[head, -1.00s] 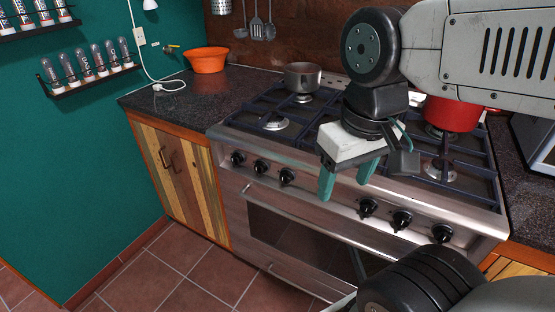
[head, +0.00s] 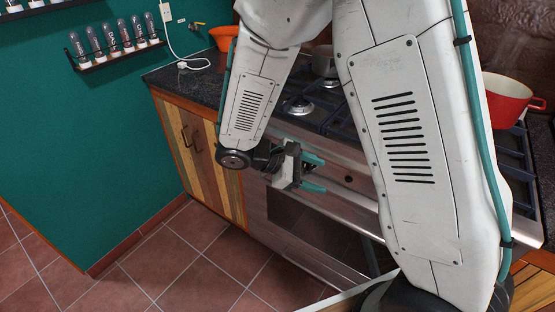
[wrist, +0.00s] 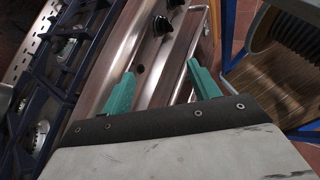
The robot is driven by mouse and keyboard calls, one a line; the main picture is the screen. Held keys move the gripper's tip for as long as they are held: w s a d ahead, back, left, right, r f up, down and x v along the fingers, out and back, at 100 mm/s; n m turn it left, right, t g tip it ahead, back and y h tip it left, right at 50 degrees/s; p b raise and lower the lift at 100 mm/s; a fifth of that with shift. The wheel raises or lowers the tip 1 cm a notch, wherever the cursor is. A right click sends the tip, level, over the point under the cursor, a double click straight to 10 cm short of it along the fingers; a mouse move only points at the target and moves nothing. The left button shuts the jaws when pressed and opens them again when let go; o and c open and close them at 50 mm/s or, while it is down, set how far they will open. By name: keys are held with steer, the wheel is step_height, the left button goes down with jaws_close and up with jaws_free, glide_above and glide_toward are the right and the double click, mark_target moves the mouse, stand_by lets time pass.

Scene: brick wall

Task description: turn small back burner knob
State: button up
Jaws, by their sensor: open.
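The stove (head: 345,212) has a steel front panel, mostly covered by my arm in the head view. My gripper (head: 323,175) is open and empty in front of this panel, its two teal fingers pointing right. A small dark round spot (head: 348,178) shows on the panel just beyond the fingertips. In the wrist view my gripper (wrist: 160,72) has its fingers spread over the front panel, with the dark spot near the left finger. A black knob (wrist: 162,25) and another (wrist: 175,3) lie beyond the fingertips. I cannot tell which knob serves the small back burner.
A red pot (head: 508,97) stands on the right of the stove. A grey pot (head: 325,62) is on a back burner, partly hidden. An orange bowl (head: 223,37) sits on the dark counter (head: 190,85). The tiled floor (head: 190,260) at the left is clear.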

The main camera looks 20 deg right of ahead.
steer(key=w+a+f+n+t+h, duration=0.2)
steer(key=w+a+f+n+t, duration=0.2)
steer(key=w+f+n+t, duration=0.3)
steer(key=w+a+f+n+t+h, duration=0.1)
steer(key=w+a+f+n+t, duration=0.4)
steer(key=w, duration=0.4)
steer(key=w+d+n+t, duration=0.1)
steer(key=w+d, duration=0.4)
steer(key=d, duration=0.2)
steer(key=shift+f+t, duration=0.25)
steer(key=shift+t, duration=0.05)
steer(key=c, duration=1)
